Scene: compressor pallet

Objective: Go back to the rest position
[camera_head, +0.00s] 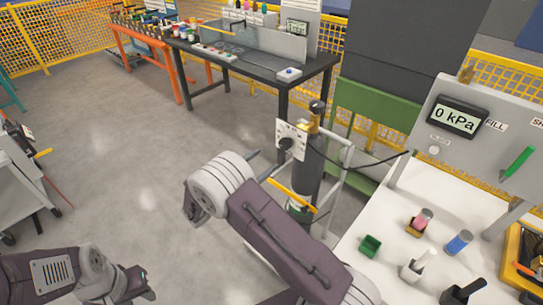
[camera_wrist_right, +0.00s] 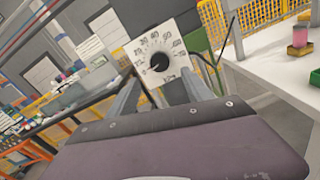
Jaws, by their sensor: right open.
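My right arm reaches up from the bottom middle of the head view. Its gripper (camera_head: 272,166) points at the white dial plate (camera_head: 291,140) on the gas cylinder stand, partly hidden behind my wrist. In the right wrist view the two grey fingers of this gripper (camera_wrist_right: 163,88) are spread apart. The numbered dial plate (camera_wrist_right: 153,42) with its black knob (camera_wrist_right: 159,62) shows between and beyond them. Nothing is held; whether a finger touches the knob is unclear. My left arm lies at the bottom left. Its dark end (camera_head: 138,284) shows, but its jaws are not clear.
A dark cylinder (camera_head: 308,178) stands in a pale-framed cart just beyond my right arm. A white bench (camera_head: 375,205) with small cups and a 0 kPa gauge panel (camera_head: 458,119) is at right. A black workbench (camera_head: 312,64) stands behind. Grey floor (camera_head: 130,170) is open at left.

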